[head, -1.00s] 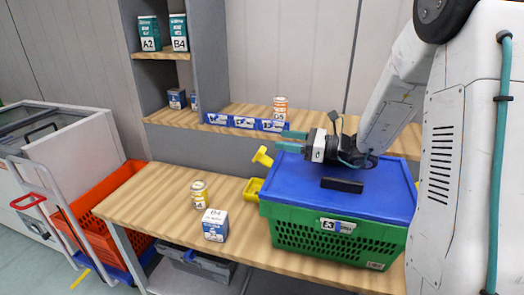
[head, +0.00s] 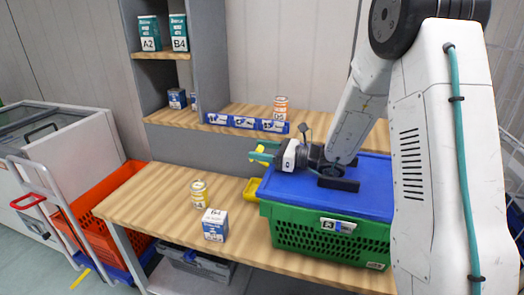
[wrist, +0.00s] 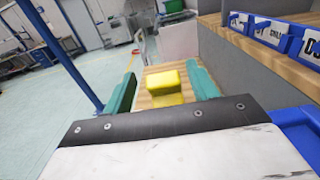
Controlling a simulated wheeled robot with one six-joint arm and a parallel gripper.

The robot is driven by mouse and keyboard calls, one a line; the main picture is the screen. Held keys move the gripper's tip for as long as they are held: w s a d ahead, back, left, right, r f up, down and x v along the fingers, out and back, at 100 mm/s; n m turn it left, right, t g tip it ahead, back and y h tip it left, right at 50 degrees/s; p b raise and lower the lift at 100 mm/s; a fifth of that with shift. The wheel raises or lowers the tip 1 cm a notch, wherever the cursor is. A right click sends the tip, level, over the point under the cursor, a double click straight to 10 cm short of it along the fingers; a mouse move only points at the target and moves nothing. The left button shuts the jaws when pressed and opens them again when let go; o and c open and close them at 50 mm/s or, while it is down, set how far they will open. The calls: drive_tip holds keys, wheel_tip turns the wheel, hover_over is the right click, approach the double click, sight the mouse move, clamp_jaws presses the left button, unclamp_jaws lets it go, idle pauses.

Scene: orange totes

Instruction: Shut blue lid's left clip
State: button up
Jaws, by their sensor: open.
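A green crate (head: 318,235) with a blue lid (head: 330,190) stands on the wooden table. A yellow clip (head: 258,161) stands up past the lid's left edge, partly hidden by my fingers in the head view. In the wrist view a yellow block, which looks like this clip (wrist: 172,84), shows between my teal fingers. My gripper (head: 263,151) is open above the lid's left side, pointing left. Its two fingers also show in the wrist view (wrist: 160,72), one on each side of the yellow piece. I cannot tell whether they touch it.
Another yellow piece (head: 252,189) sits low beside the crate's left wall. Blue bins (head: 247,123) and an orange can (head: 281,108) are on the shelf behind.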

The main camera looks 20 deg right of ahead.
drive_tip(key=c, duration=1)
